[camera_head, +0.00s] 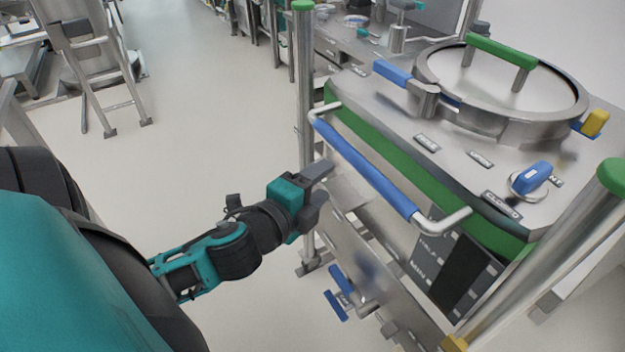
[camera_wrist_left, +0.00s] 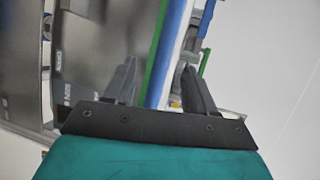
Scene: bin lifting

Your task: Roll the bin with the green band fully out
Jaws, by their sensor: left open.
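The steel bin (camera_head: 400,110) stands at the right of the head view, with a green band (camera_head: 400,165) around its upper edge. A blue handle bar (camera_head: 365,170) with bent metal ends runs along its near side. My left gripper (camera_head: 325,182) is open and empty, beside the left half of the handle and slightly below it. In the left wrist view the blue handle (camera_wrist_left: 175,45) and green band (camera_wrist_left: 155,60) appear between the open fingers (camera_wrist_left: 160,88). I cannot tell whether a finger touches the bar. My right gripper is out of view.
Metal posts with green caps stand at the bin's left (camera_head: 303,100) and right (camera_head: 575,245) corners. A round lid with a green handle (camera_head: 500,50) tops the bin. A steel ladder (camera_head: 95,65) stands at the far left. The pale floor (camera_head: 200,120) left of the bin is clear.

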